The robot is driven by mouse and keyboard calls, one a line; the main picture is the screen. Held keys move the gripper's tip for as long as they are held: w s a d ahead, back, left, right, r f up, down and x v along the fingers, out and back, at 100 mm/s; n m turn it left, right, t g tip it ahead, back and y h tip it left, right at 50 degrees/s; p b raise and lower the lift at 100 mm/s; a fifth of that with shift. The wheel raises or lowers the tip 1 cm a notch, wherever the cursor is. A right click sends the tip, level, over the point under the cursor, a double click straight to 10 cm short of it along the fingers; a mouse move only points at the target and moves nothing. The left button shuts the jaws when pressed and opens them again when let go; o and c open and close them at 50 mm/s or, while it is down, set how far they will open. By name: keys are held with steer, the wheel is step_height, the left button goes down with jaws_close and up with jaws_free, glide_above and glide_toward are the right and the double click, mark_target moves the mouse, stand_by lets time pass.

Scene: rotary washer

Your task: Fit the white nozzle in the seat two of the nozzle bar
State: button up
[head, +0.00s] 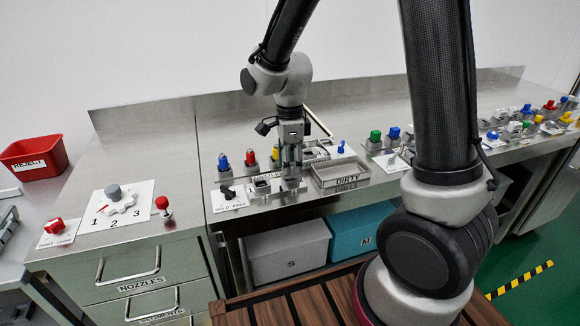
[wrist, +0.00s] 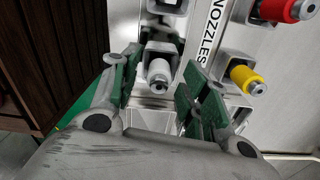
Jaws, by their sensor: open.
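The white nozzle (wrist: 158,76) stands in a square grey holder in the wrist view, its round tip toward the camera. My gripper (wrist: 157,84) is open, with one green-padded finger on each side of the nozzle; I cannot tell whether either finger touches it. In the head view my gripper (head: 291,178) points down over the front of the steel bench, by the label plates, and hides the white nozzle there. I cannot make out for sure which fixture is the nozzle bar or its seat two.
A yellow nozzle (wrist: 245,80) and a red nozzle (wrist: 290,9) sit in holders right of the white one. A tray marked DIRTY (head: 340,174) is right of my gripper. Blue (head: 223,162) and red (head: 250,158) pieces stand left of it. A dial (head: 119,200) is further left.

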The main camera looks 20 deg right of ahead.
step_height(320, 180, up, 11)
steer(key=s+d+r+n+t, duration=0.2)
steer(key=s+d+r+n, duration=0.1)
steer(key=s+d+n, duration=0.4)
steer(key=s+d+r+n+t, duration=0.2)
steer(key=s+d+r+n, duration=0.2)
steer(key=s+d+n, duration=0.4)
steer(key=s+n, duration=0.4)
steer(key=shift+r+n, duration=0.3)
steer(key=shift+n, duration=0.1)
